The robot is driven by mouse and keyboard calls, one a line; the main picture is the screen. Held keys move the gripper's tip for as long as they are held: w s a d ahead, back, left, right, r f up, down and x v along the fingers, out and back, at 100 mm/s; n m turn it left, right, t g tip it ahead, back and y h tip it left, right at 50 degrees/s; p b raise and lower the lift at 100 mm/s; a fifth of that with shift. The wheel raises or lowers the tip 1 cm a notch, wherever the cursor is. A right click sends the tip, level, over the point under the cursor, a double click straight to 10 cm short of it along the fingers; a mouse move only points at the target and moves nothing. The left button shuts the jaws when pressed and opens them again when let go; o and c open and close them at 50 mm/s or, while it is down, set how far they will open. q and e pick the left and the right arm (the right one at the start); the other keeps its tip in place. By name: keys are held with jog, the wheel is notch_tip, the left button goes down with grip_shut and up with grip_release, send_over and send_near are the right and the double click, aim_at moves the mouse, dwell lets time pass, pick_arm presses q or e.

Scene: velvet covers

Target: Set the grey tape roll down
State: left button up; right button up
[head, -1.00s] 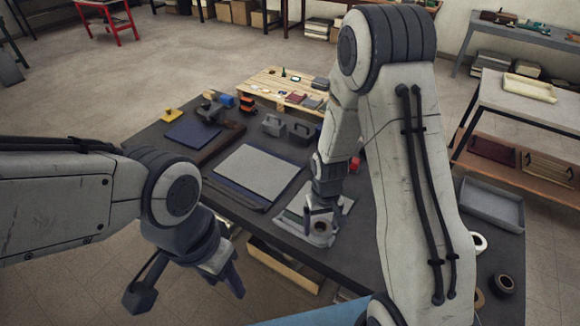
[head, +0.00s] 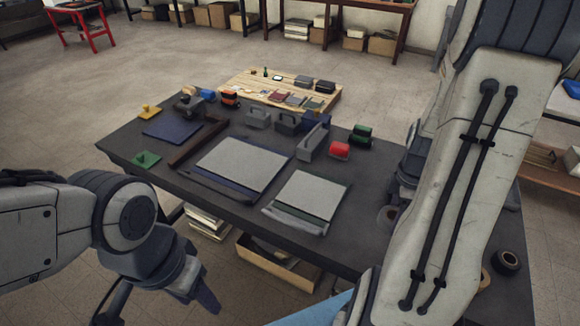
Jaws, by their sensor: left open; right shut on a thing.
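The grey tape roll (head: 387,217) shows partly at the left edge of my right arm, low at the right side of the dark table (head: 345,235). My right gripper (head: 394,207) is shut on it, though the arm hides most of the fingers. I cannot tell whether the roll touches the table top. My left gripper (head: 155,308) is open and empty, off the front edge of the table at the lower left.
A grey board with a green layer (head: 308,195) and a larger grey board on blue (head: 243,163) lie on the table. A dark tape roll (head: 507,261) lies right of my arm. Table between board and arm is clear.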

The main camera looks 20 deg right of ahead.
jog(key=shift+s+d+n, duration=0.3)
jog(key=shift+s+d, duration=0.1)
jog(key=shift+s, duration=0.2)
jog(key=w+a+f, duration=0.2)
jog(key=w, duration=0.1)
jog(key=w+a+f+p, duration=0.1)
jog(key=w+f, duration=0.1)
jog(key=w, duration=0.1)
jog(key=w+a+f, duration=0.2)
jog(key=w, duration=0.2)
jog(key=shift+a+f, duration=0.3)
jog(key=shift+f, duration=0.1)
notch_tip(320, 180, down, 4)
jog(key=shift+w+r+p, duration=0.1)
jog(key=shift+p, duration=0.4)
jog(key=shift+f, duration=0.2)
jog(key=shift+f, duration=0.15)
jog(key=o, duration=1.2)
jog(key=shift+c, duration=0.2)
